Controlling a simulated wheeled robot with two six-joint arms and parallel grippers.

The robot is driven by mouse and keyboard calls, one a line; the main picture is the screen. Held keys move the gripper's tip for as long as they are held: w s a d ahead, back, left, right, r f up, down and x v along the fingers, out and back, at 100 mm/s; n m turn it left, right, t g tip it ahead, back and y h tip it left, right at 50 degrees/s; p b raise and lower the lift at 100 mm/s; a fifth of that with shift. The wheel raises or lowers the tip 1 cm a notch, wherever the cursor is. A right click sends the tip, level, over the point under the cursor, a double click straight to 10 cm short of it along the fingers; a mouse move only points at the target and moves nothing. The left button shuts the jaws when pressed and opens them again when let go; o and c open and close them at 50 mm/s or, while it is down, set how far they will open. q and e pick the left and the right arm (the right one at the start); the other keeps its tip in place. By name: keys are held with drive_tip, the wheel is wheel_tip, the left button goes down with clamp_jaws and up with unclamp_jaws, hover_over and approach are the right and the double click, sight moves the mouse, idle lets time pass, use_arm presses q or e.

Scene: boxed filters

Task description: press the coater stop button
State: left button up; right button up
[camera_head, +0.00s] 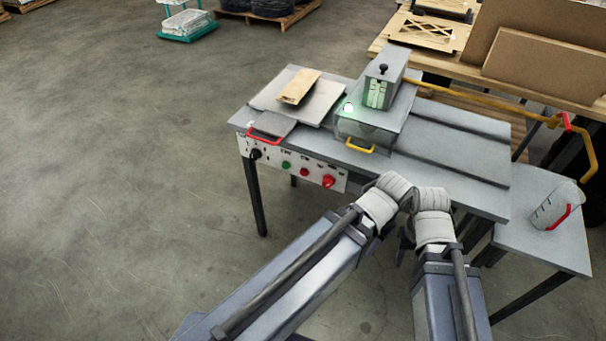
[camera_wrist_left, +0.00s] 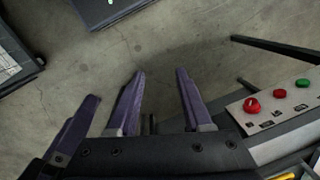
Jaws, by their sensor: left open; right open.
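The coater's white front panel (camera_head: 270,162) has a black knob (camera_head: 254,154), a green button (camera_head: 286,165), a small red button (camera_head: 305,171) and a larger red button (camera_head: 328,181). Its labels are too small to read, so I cannot tell which red one is stop. The left wrist view shows the larger red button (camera_wrist_left: 252,105), small red (camera_wrist_left: 280,94) and green (camera_wrist_left: 302,84) at right. My left gripper (camera_wrist_left: 160,75) is open and empty, left of the panel there. My right gripper (camera_head: 405,243) is mostly hidden below its wrist in the head view, open.
The grey bench carries a flat plate with a tan piece (camera_head: 299,87), a box with a green display (camera_head: 379,92) and a yellow handle (camera_head: 360,147). The floor at left is clear.

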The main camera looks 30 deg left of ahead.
use_arm(q)
clamp_jaws()
idle(1.5)
